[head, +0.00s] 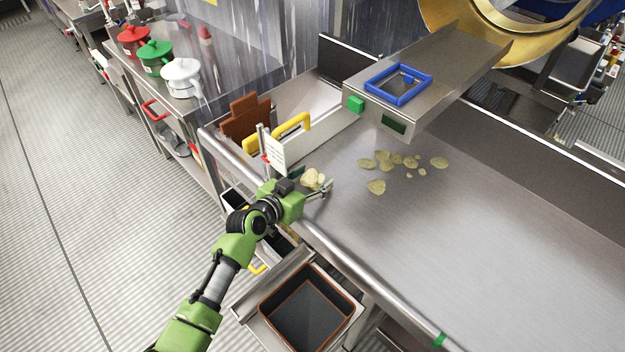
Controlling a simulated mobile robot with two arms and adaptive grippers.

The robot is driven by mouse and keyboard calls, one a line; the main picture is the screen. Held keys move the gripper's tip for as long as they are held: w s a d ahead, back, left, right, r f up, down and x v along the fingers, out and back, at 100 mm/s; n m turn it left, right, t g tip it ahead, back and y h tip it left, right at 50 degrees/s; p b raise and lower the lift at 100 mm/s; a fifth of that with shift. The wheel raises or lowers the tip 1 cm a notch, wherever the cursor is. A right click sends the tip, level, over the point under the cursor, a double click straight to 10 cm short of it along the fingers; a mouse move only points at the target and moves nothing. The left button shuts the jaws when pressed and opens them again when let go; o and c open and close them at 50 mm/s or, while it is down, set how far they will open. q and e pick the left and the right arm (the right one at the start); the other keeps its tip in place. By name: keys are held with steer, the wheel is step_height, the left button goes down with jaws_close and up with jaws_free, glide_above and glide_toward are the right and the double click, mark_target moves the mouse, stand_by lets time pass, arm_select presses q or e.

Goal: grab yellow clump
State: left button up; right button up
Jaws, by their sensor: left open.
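The yellow clump (312,179) is a small pale-yellow lump of chips near the front left edge of the steel table (420,250). My left gripper (313,182) is open at the clump, with one finger on its near right side and the other partly hidden near its far left side. The clump appears to lie between the fingers. I cannot tell whether they touch it. Several loose yellow chips (397,160) lie apart on the table to the right. My right gripper is not in view.
A white sign (275,152) and a yellow handle (292,131) stand just behind the gripper. A steel chute with a blue frame (398,84) overhangs the table at the back. A brown-rimmed bin (352,306) sits below the front edge. The table's right part is clear.

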arm_select(q)
steer(key=c, duration=0.9)
